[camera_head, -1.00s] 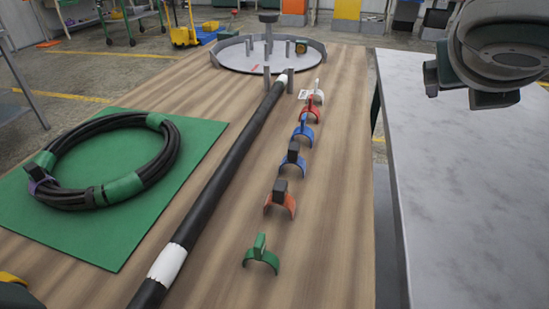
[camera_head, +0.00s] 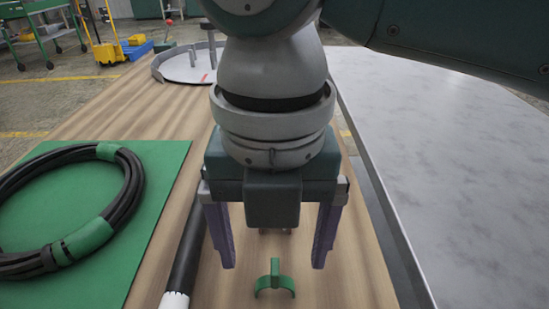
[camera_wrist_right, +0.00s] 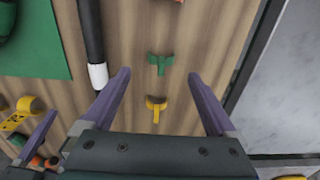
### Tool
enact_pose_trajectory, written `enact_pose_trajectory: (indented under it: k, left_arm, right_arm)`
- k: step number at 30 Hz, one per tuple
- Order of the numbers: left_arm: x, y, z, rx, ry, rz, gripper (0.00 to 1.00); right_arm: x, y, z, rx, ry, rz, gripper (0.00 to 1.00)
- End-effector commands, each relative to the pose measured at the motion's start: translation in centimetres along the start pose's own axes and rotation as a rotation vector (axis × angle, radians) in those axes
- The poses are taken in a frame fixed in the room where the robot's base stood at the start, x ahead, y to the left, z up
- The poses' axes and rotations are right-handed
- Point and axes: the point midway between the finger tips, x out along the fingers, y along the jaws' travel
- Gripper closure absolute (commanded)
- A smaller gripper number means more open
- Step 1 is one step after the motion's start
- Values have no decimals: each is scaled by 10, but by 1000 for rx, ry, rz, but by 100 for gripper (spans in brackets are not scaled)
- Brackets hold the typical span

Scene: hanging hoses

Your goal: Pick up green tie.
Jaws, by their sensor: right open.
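The green tie (camera_head: 275,281) is a small arched clip with an upright tab on the wooden table, near the bottom of the head view. It also shows in the right wrist view (camera_wrist_right: 160,63). My right gripper (camera_head: 274,264) is open and empty, pointing down with its purple fingers spread. In the head view the tie shows between and just below the fingertips. In the right wrist view the tie lies just beyond the open fingertips (camera_wrist_right: 158,77), untouched. A purple finger (camera_wrist_right: 38,132) at the lower left there seems to belong to my left gripper; its opening is unclear.
A black hose with a white band (camera_head: 175,299) runs along the table left of the tie. A coiled black hose (camera_head: 128,200) lies on a green mat (camera_head: 172,165). A yellow tie (camera_wrist_right: 156,108) lies near the green one. A grey marble-like surface (camera_head: 420,150) is at right.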

Motion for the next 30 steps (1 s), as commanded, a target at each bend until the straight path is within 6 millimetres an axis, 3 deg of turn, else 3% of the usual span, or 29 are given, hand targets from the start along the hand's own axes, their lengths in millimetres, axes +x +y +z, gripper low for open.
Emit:
enact_pose_trajectory:
  k: [7,16,30]
  left_arm:
    - [9,0,3,1,0,-1,36]
    - [9,-2,3,8,-2,-7,36]
    - [9,-3,3,10,-2,-9,36]
  right_arm:
    - [40,-2,2,1,1,-1,7]
    - [45,-2,2,-1,-2,0,7]
    - [45,-2,2,0,-2,-1,59]
